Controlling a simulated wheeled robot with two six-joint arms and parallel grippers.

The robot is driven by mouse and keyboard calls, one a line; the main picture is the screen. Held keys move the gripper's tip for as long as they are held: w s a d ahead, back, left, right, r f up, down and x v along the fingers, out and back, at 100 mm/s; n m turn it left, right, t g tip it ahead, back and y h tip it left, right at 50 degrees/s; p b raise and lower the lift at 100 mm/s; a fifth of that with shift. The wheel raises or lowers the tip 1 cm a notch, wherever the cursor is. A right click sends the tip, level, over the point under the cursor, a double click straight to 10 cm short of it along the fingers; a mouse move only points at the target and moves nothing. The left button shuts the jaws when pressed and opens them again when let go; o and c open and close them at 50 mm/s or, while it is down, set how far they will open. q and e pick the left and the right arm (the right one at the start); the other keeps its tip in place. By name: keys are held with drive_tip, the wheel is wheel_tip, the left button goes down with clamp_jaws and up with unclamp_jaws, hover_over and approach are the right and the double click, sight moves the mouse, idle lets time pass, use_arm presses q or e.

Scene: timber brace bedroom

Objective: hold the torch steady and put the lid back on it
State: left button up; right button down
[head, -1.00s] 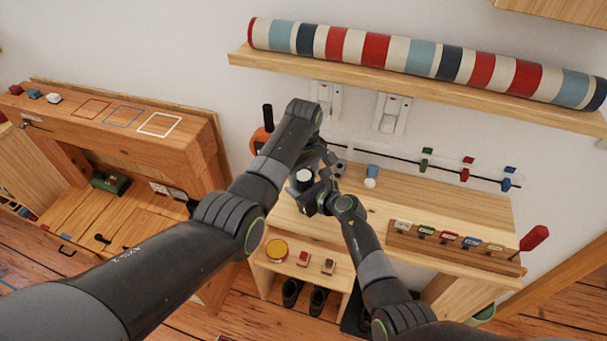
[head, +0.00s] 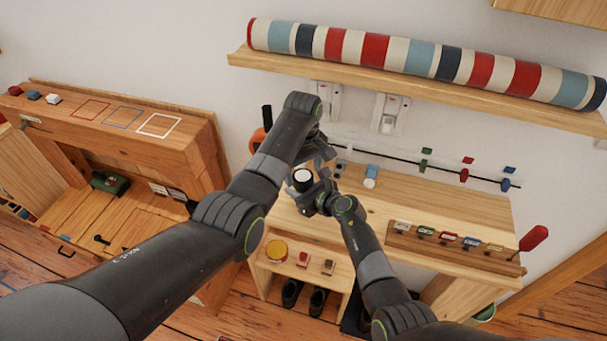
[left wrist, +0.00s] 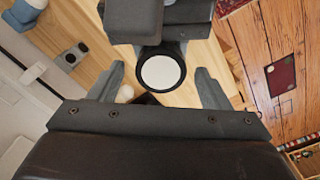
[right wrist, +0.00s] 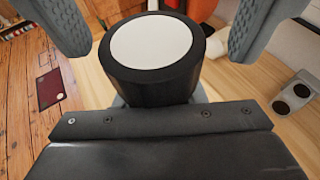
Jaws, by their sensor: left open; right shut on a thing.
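The torch (head: 303,176) is a black cylinder with a white round end facing up. It also shows in the left wrist view (left wrist: 161,73) and large in the right wrist view (right wrist: 152,85). My right gripper (head: 318,198) is shut on it below the wide end and holds it above the bench; its fingertips are mostly hidden. My left gripper (head: 324,158) is open and empty just above; its fingers (left wrist: 158,88) stand apart to either side of the white end in its wrist view, not touching it. I cannot tell whether the white end is the lid.
The wooden bench (head: 430,205) carries a blue and white item (head: 371,175), a small grey piece with two dark holes (right wrist: 292,92) and a rack of labelled tags (head: 450,238). An orange object (head: 258,140) stands behind my left arm. A shelf (head: 430,92) with a striped roll is above.

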use_arm(q)
drive_tip(key=shift+r, duration=1.25)
drive_tip(key=shift+c, duration=0.4)
drive_tip(key=shift+a+r+n, duration=0.15)
drive_tip(key=shift+r+n, duration=1.55)
drive_tip(key=shift+r, duration=0.05)
drive_tip(key=shift+f, duration=0.1)
drive_tip(key=shift+f, duration=3.95)
